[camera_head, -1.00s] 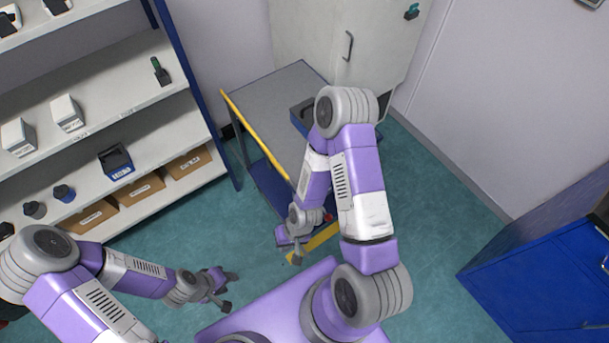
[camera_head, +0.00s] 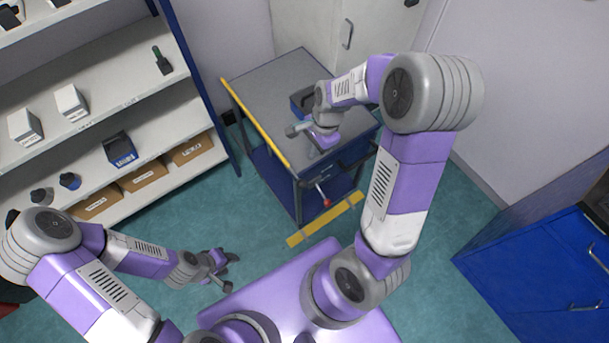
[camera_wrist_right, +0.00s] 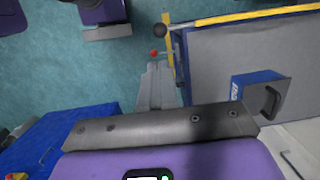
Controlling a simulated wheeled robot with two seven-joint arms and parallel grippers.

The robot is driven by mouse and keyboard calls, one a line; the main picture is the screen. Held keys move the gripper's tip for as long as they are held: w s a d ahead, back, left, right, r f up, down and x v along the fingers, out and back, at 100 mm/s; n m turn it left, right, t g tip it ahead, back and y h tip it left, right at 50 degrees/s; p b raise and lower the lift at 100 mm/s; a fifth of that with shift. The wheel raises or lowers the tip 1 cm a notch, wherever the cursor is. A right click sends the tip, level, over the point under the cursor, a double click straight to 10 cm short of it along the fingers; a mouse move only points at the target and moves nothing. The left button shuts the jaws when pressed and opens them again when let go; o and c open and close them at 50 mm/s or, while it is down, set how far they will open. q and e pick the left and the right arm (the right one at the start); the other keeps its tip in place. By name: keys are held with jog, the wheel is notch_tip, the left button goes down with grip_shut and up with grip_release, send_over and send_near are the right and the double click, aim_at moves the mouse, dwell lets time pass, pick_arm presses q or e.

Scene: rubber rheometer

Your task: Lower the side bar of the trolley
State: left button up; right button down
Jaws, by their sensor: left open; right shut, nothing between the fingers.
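The trolley (camera_head: 275,92) has a grey top and blue lower parts. One yellow bar (camera_head: 258,121) runs along its left top edge. My right gripper (camera_head: 300,133) is over the near part of the trolley top, shut and empty. My left gripper (camera_head: 226,268) is open and empty, low over the floor left of the trolley.
A blue box (camera_head: 301,101) sits on the trolley top, partly behind my right forearm. Shelves (camera_head: 130,95) with boxes stand at the left. A pale cabinet (camera_head: 372,40) is behind the trolley and a blue cabinet (camera_head: 540,270) at the right. Green floor is free between.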

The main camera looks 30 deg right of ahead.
aim_at(303, 181)
jog(key=a+f, duration=0.1)
jog(key=f, duration=0.3)
jog(key=a+f+b, duration=0.1)
jog(key=f, duration=0.8)
jog(key=shift+w+a+f+b, duration=0.15)
jog(key=shift+a+f+b, duration=0.25)
notch_tip(303, 181, down, 9)
jog(key=b, duration=0.6)
jog(key=shift+s+r, duration=0.15)
jog(key=shift+s, duration=0.05)
